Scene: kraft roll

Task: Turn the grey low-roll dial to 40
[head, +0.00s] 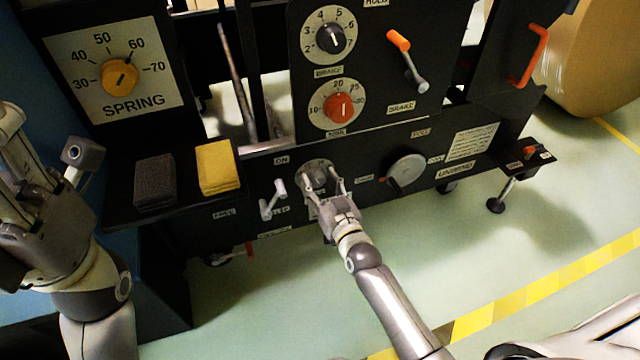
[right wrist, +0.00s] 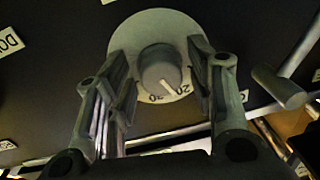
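The grey dial (head: 316,170) sits on the lower black panel, mostly behind my right gripper (head: 325,185). In the right wrist view its round grey knob (right wrist: 159,68) stands on a pale disc (right wrist: 180,28). The knob's white mark points down and slightly right, near the printed 20; a 30 shows left of it, and other numbers are hidden or unreadable. My right gripper (right wrist: 160,85) is open, with a finger on each side of the knob and visible gaps to it. My left gripper (head: 50,145) is at the far left, away from the dial, and looks open.
A two-armed grey lever (head: 272,199) is close left of the dial; a grey disc (head: 406,170) is to the right. Above are a red dial (head: 339,106), a dark brake dial (head: 330,38) and an orange-tipped lever (head: 408,62). A shelf at left holds grey (head: 154,181) and yellow (head: 218,167) blocks.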

